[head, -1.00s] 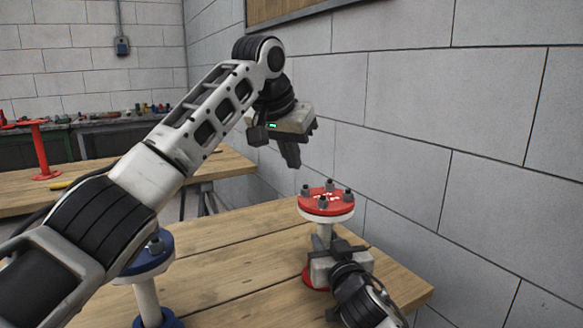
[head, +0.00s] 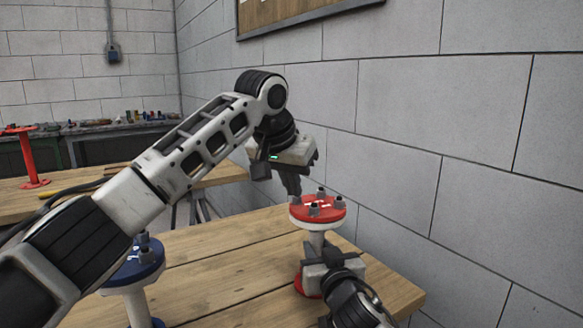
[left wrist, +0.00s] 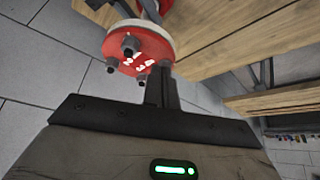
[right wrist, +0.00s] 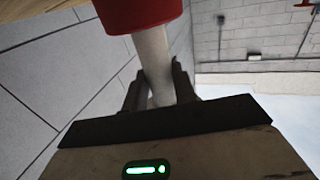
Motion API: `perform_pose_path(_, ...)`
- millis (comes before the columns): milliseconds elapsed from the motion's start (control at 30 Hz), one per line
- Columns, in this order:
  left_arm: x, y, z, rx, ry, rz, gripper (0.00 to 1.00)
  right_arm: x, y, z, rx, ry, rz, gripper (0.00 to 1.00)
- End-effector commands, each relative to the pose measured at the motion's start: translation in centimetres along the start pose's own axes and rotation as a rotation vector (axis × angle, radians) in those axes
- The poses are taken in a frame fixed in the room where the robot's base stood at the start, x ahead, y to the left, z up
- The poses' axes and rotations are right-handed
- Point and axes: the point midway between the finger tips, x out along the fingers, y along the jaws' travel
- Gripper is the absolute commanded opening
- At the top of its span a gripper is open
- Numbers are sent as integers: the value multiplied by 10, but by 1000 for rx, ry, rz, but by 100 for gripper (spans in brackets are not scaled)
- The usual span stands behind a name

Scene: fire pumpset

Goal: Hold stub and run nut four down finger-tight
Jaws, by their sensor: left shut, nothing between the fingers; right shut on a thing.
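The stub has a red top flange (head: 327,213) on a white pipe (head: 316,242) and stands upright on the table by a red base (head: 299,284). Dark nuts on studs stand around the flange; one (head: 340,202) is at its right edge. My left gripper (head: 296,196) is shut and empty, pointing down with its tips at the flange's left rim. In the left wrist view the tips (left wrist: 160,74) are close to the flange edge and partly hide a nut there; I cannot tell if they touch it. My right gripper (right wrist: 155,92) is shut on the white pipe below the flange.
A blue-flanged stub (head: 137,262) stands at the left of the wooden table (head: 220,275), partly behind my left arm. The grey block wall (head: 440,170) is close on the right. A red stand (head: 28,160) is on another bench behind.

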Motion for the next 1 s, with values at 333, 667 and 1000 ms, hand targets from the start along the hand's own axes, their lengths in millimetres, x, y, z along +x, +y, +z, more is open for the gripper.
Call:
perform_pose_path(333, 20, 0, 11, -1, 0, 0, 0, 0, 0, 1, 1, -2, 0, 0)
perform_pose_path(667, 20, 0, 11, -1, 0, 0, 0, 0, 0, 1, 1, -2, 0, 0)
perform_pose_path(1000, 22, -1, 8, -1, 1, 1, 0, 0, 0, 1, 1, -2, 0, 0)
